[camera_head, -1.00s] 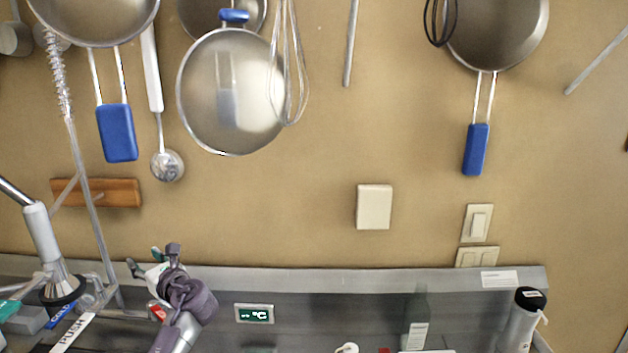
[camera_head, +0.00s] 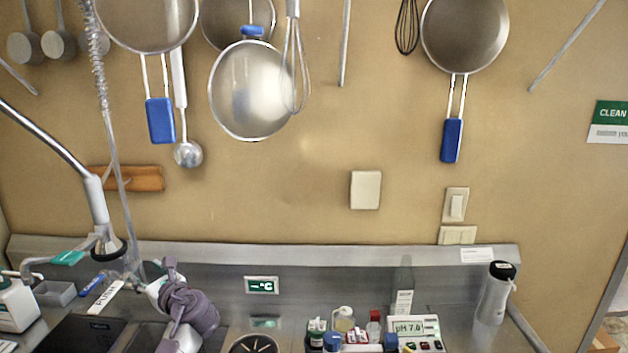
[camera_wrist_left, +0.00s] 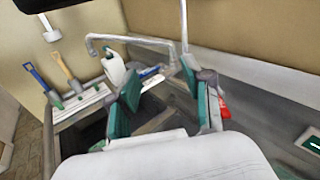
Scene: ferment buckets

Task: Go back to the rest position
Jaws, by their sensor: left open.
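My left gripper (camera_head: 160,280) is at the lower left of the head view, in front of the sink area and seen from behind, so its fingers are partly hidden there. In the left wrist view my left gripper (camera_wrist_left: 163,100) shows two spread fingers with teal pads. Nothing is between them. The sink (camera_wrist_left: 85,140) lies beyond and below the fingers. My right gripper is in neither view.
A tap with a spring hose (camera_head: 100,215) rises left of my gripper. A pH meter (camera_head: 415,328), small bottles and a grey-white bottle (camera_head: 492,295) stand on the counter to the right. Strainers (camera_head: 250,90) hang on the wall above.

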